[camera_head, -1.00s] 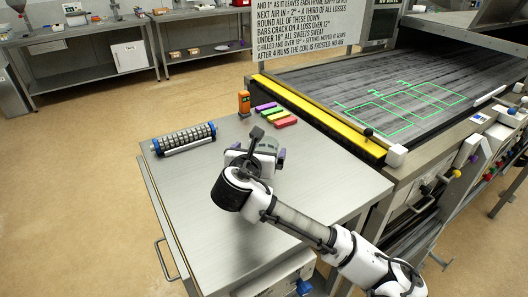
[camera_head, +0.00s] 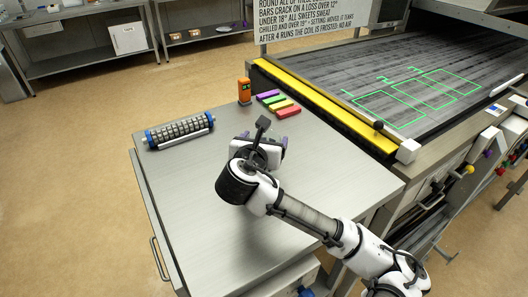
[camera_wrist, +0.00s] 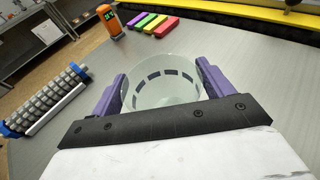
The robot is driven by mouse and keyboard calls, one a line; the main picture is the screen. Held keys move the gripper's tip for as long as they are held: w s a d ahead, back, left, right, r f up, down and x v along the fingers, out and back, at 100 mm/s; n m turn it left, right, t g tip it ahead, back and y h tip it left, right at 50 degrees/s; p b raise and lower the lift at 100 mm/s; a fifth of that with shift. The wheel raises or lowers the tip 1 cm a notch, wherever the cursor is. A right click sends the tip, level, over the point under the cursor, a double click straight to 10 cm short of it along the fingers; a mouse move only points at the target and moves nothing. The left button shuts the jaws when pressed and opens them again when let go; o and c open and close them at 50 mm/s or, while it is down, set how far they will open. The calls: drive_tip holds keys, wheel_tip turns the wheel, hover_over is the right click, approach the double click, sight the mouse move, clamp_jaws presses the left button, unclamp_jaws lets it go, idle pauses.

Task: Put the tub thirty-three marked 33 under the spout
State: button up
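A clear, round tub (camera_wrist: 162,88) with a ring of dark dashes stands between the purple fingers of my gripper (camera_wrist: 163,82) in the wrist view. A finger lies against each side of it. No number 33 can be read on it. In the head view my gripper (camera_head: 262,150) is over the steel bench, and the arm's end hides the tub. I cannot tell whether the tub's base touches the bench. No spout can be made out.
The steel bench (camera_head: 200,200) holds a grey roller rack (camera_head: 180,131), an orange device (camera_head: 244,91) and coloured blocks (camera_head: 288,112). A yellow bar (camera_head: 310,92) edges the dark belt (camera_head: 440,60), which has green outlined squares numbered 1 to 3. The bench's front left is clear.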

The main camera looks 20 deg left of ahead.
drive_tip(key=c, duration=0.5)
drive_tip(key=shift+r, duration=0.15)
